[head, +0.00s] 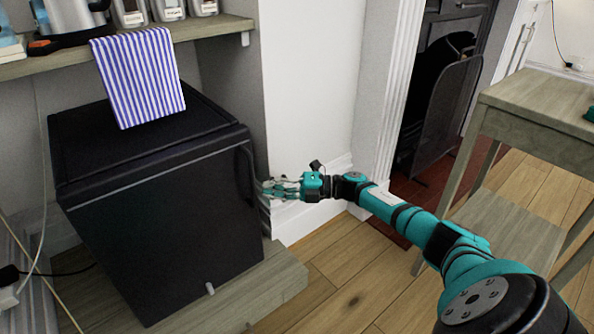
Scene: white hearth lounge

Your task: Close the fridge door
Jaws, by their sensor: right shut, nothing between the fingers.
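A small black fridge (150,149) stands on a low wooden platform beneath a shelf. Its black door (165,235) faces me and looks flush or nearly flush with the body; I cannot tell whether a narrow gap remains. My right gripper (268,188) is shut and empty. It is at the right edge of the door, with its fingertips close to or touching that edge; the exact contact is unclear. My left gripper is not in view.
A striped cloth (139,77) hangs from the shelf (210,27) over the fridge top. A kettle (72,14) and several canisters stand on the shelf. The wooden platform (270,285) juts out below the fridge. A wooden table (545,97) is at right; wooden floor lies between.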

